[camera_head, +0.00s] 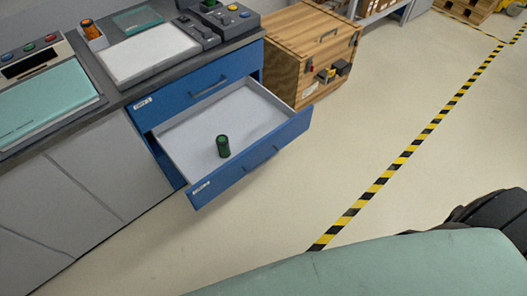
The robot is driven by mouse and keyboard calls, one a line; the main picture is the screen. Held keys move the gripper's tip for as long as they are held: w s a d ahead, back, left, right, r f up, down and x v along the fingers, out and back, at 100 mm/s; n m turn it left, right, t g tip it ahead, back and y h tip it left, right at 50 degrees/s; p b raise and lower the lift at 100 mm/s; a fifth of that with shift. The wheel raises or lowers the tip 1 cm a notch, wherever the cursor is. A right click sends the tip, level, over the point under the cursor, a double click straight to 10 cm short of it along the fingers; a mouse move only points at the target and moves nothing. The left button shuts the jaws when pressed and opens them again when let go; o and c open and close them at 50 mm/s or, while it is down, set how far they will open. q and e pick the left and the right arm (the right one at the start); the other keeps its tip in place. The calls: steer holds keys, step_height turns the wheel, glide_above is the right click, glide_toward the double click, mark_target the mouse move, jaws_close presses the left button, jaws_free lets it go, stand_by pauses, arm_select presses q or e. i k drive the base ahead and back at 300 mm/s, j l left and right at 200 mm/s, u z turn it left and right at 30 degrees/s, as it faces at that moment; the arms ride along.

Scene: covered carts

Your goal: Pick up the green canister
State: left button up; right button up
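A small dark green canister (223,147) with a black body stands upright in an open blue drawer (294,130). It is near the drawer's front wall, left of the middle. The drawer's light grey floor around it is bare. Neither my left nor my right gripper is in view, so nothing is seen touching the canister.
The drawer sticks out from a blue cabinet (205,90) under a dark counter (128,91) with control panels. A wooden crate (300,55) stands just right of it. Pale open floor (345,135) lies to the right, crossed by a yellow-black stripe (393,166).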

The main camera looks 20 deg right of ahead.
mark_target(222, 141)
steer(key=i+j, duration=0.1)
steer(key=j, duration=0.45)
steer(key=i+j, duration=0.1)
steer(key=j, duration=0.5)
steer(key=i+j, duration=0.1)
steer(key=j, duration=0.45)
steer(key=i+j+z, duration=0.1)
steer(key=j, duration=0.5)
